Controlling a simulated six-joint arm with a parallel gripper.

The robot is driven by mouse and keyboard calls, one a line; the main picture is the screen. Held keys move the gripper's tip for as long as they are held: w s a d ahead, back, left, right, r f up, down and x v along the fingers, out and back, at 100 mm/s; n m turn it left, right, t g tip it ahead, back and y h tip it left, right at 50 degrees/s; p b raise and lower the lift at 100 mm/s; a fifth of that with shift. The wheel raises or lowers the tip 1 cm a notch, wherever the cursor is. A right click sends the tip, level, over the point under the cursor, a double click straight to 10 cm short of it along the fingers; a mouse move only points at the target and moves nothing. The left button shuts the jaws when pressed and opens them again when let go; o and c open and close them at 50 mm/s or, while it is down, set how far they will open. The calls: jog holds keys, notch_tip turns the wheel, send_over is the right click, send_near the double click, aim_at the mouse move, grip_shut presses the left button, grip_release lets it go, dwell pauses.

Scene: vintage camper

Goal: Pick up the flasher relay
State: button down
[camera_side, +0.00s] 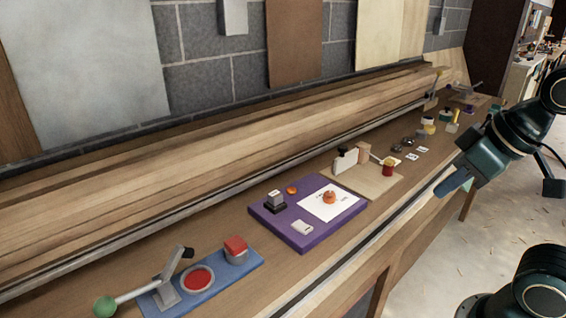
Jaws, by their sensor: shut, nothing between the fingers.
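My gripper (453,184) is on the right, beyond the front edge of the bench and above the floor. Its fingers are shut and empty, apart from everything on the bench. I cannot tell for sure which small thing is the flasher relay. A purple board (264,222) in the middle of the bench bears a dark block with a grey base (275,201), a small white block (302,228), a small orange piece (291,190) and a white sheet (344,205) with an orange round thing (329,197) on it.
A blue board (213,278) at the lower left bears a green-knobbed lever (136,293), a red-topped round piece (235,246) and a red disc (198,279). A wooden board (376,187) with a red cup (387,169) and several jars stand farther right. Stacked planks (200,175) line the back.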

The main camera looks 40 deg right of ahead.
dwell(0.4)
jog(key=c, duration=1)
grip_release()
jog(key=shift+c, duration=0.2)
jog(key=w+a+r+n+g+y, duration=0.1)
jog(key=w+a+r+n, duration=0.15)
jog(key=w, duration=0.45)
jog(key=w+a+r+n+g+y, duration=0.1)
jog(key=w+r+n, duration=0.1)
jog(key=w+n, duration=0.35)
jog(key=w+a+r+n+g+y, duration=0.1)
jog(key=w+a+r, duration=0.15)
jog(key=w, duration=0.65)
jog(key=w+d+f+n+g+y, duration=0.1)
jog(key=w+d+f+n+g, duration=0.1)
jog(key=w+d+f+n, duration=0.3)
jog(key=w+f+n, duration=0.4)
jog(key=w+f, duration=0.1)
jog(key=w, duration=0.4)
jog(key=shift+d+f+g+y, duration=0.15)
jog(key=shift+f+g+y, duration=0.15)
